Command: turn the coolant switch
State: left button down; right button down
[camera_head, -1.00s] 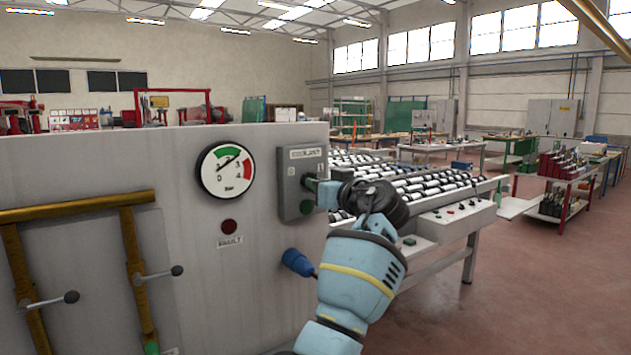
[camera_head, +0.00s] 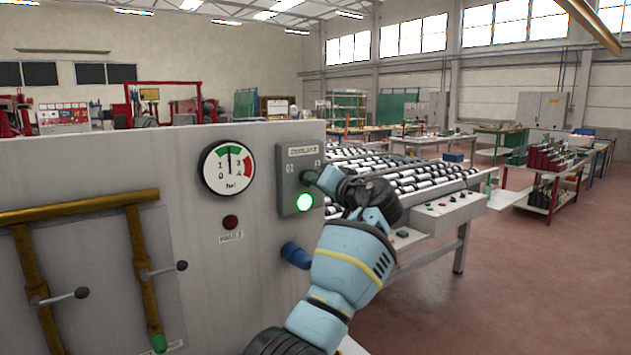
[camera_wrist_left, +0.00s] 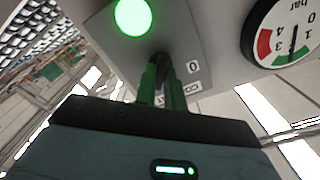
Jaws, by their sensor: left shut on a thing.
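The coolant switch is on a grey box (camera_head: 288,176) labelled COOLANT, on the light grey machine panel. My left gripper (camera_head: 318,179) reaches it from the right and is shut on the switch knob (camera_head: 308,177), which is mostly hidden by the fingers. In the left wrist view the gripper's two dark green fingers (camera_wrist_left: 164,82) close around the dark knob, beside small 0 and other position labels. A green lamp (camera_head: 304,202) below the knob is lit; it also glows in the left wrist view (camera_wrist_left: 133,16). My right gripper is not in view.
A round pressure gauge (camera_head: 228,167) left of the box has its needle pointing about straight up. A dark red lamp (camera_head: 230,222) sits below it. A blue knob (camera_head: 296,255) is under my wrist. Brass pipes with levers (camera_head: 80,208) are at left; a roller conveyor (camera_head: 410,180) stands behind.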

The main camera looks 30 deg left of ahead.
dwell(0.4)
pick_arm(q)
jog(key=c, duration=1.5)
grip_release()
jog(key=v, duration=0.8)
jog(key=shift+b, duration=0.3)
